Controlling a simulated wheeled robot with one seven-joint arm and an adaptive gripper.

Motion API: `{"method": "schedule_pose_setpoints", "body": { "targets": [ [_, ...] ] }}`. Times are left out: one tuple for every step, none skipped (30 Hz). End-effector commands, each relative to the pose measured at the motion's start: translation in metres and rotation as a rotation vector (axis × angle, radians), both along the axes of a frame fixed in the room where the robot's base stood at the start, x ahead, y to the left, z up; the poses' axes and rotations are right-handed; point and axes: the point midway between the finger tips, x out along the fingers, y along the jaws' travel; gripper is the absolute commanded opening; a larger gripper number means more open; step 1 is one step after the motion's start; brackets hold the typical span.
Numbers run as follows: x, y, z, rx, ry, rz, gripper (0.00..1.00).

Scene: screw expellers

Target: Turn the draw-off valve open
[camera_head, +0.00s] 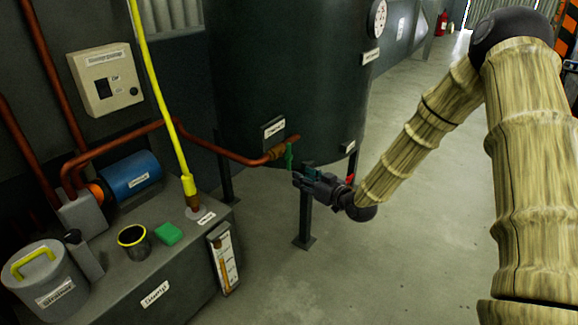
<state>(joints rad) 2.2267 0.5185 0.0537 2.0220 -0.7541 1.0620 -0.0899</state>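A large dark tank (290,70) stands on legs at the centre. A red handle (350,179) shows low on the right, partly hidden behind my gripper and wrist. The labels are too small to read, so I cannot tell which is the draw-off valve. My gripper (301,178) points left under the tank, just below and right of the green lever. I cannot tell whether it touches the lever or how far its fingers are apart.
A grey bench-height tank (150,275) at the left carries a strainer pot (42,280), a dark cup with a yellow rim (134,241), a green block (168,233) and a blue motor (131,176). A yellow pipe (160,100) rises from it. Open floor (400,240) lies right of the tank.

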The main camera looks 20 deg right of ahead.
Motion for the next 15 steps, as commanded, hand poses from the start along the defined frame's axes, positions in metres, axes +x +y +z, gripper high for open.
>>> {"method": "schedule_pose_setpoints", "body": {
  "targets": [
    [0.008, -0.007, 0.001, 0.002, -0.045, 0.001, 0.38],
    [0.012, -0.010, 0.005, 0.002, -0.066, 0.004, 0.38],
    [0.016, -0.013, 0.011, 0.001, -0.092, 0.008, 0.38],
    [0.018, -0.015, 0.015, 0.000, -0.108, 0.010, 0.38],
    [0.020, -0.017, 0.019, -0.001, -0.124, 0.012, 0.38],
    [0.023, -0.020, 0.023, -0.001, -0.140, 0.013, 0.38],
    [0.024, -0.021, 0.025, -0.001, -0.149, 0.014, 0.38],
    [0.025, -0.022, 0.027, -0.002, -0.158, 0.015, 0.38],
    [0.026, -0.023, 0.029, -0.002, -0.166, 0.017, 0.38],
    [0.027, -0.023, 0.031, -0.003, -0.171, 0.017, 0.38],
    [0.028, -0.023, 0.032, -0.003, -0.173, 0.018, 0.38],
    [0.030, -0.023, 0.032, -0.003, -0.175, 0.019, 0.38],
    [0.032, -0.022, 0.032, -0.003, -0.176, 0.019, 0.38],
    [0.034, -0.022, 0.032, -0.004, -0.175, 0.018, 0.38],
    [0.038, -0.020, 0.032, -0.004, -0.175, 0.018, 0.38]
  ]
}}
